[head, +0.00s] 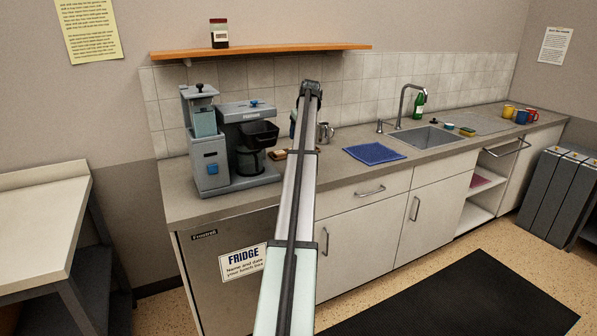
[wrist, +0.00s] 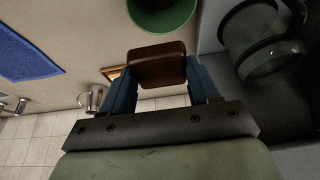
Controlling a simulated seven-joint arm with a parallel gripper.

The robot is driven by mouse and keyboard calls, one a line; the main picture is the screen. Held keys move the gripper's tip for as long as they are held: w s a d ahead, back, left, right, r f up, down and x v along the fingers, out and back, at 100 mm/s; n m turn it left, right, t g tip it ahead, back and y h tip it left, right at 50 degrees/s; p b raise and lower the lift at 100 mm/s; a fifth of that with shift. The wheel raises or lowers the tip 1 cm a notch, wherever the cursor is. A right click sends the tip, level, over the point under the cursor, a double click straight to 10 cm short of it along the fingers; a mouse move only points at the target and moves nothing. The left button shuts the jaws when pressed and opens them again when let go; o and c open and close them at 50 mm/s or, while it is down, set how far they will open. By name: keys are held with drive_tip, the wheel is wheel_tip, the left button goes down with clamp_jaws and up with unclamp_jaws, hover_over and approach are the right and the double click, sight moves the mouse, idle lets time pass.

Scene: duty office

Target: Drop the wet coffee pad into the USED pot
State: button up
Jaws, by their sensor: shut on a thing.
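In the wrist view my gripper (wrist: 157,82) is shut on a dark brown, block-like coffee pad (wrist: 157,62), held between its two blue fingers. A round green pot (wrist: 163,14) shows at the top edge of the wrist view, partly cut off. It is beyond the pad, and the pad looks apart from it. No label is readable on the pot. In the head view my own arm hides the gripper, the pad and the pot.
The coffee machine (head: 245,140) with its glass carafe (wrist: 272,58) stands close beside my gripper. A metal jug (head: 325,132) and a blue cloth (head: 374,153) lie on the other side. A sink (head: 434,138) is further right. A shelf (head: 260,51) runs above.

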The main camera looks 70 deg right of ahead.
drive_tip(key=shift+f, duration=2.05)
drive_tip(key=o, duration=1.1)
drive_tip(key=v, duration=1.3)
drive_tip(key=shift+s+a+r, duration=0.15)
drive_tip(key=shift+r, duration=0.2)
